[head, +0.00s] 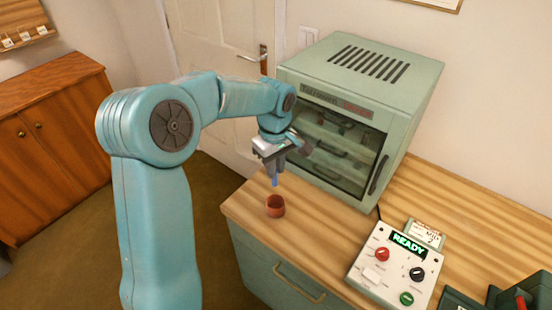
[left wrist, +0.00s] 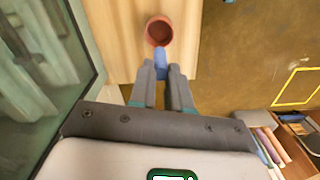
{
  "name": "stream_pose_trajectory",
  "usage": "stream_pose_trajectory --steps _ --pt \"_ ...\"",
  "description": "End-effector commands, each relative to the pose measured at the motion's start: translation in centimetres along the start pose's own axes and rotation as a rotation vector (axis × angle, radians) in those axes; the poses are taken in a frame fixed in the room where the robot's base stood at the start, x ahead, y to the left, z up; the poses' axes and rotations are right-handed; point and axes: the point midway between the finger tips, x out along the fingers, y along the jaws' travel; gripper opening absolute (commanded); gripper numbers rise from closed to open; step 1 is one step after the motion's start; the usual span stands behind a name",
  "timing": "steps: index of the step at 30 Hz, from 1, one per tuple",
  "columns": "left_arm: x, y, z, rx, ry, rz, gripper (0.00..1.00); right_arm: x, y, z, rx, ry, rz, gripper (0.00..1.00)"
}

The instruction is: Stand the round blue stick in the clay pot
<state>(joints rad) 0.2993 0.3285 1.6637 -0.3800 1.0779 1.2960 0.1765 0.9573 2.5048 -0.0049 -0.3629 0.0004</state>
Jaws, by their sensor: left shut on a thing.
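The clay pot (head: 275,207) is a small round reddish-brown pot standing upright on the wooden tabletop near its left end. Its open mouth also shows in the left wrist view (left wrist: 159,31). The round blue stick (head: 275,181) points down from my left gripper (head: 273,169), just above the pot in the head view. In the left wrist view my left gripper (left wrist: 165,72) is shut on the blue stick (left wrist: 160,58), whose end lies close to the pot's near rim. I cannot tell whether the stick touches the pot. My right gripper is not in view.
A green cabinet oven (head: 345,120) with a glass door stands behind and right of the pot. A control box (head: 395,265) reading READY sits at the front right of the wooden table (head: 310,215). The table's left edge is close to the pot.

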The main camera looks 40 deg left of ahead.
Motion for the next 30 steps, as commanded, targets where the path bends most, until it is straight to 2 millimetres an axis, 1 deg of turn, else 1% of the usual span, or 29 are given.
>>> stream_pose_trajectory --steps 8,30 --pt "2.0 0.1 0.0 0.005 0.0 0.0 0.0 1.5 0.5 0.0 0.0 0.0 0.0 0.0" --pt "8.6 0.3 -0.4 0.006 0.0 0.0 0.0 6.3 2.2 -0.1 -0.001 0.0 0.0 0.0"
